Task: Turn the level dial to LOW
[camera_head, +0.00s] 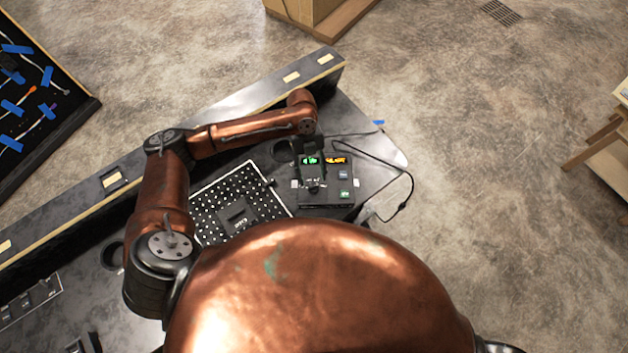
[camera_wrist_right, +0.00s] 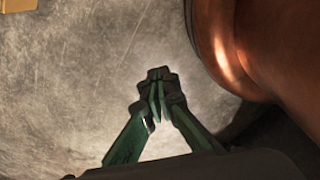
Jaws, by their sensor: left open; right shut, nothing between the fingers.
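The LED console (camera_head: 325,203) is a dark box on the grey table, with a green and an orange lit display near its far edge and small lit buttons on its right side. The level dial cannot be made out; it may be hidden by my arm. My left gripper (camera_head: 314,183) is open and points down over the left part of the console. I cannot tell whether it touches anything. My right gripper (camera_wrist_right: 157,100) shows in the right wrist view, shut and empty, over bare floor.
A perforated black panel (camera_head: 228,204) lies left of the console. A cable (camera_head: 400,172) curves along the table's right end. A long raised ledge (camera_head: 262,95) runs along the table's far side. A board with blue tape (camera_head: 30,95) stands at far left.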

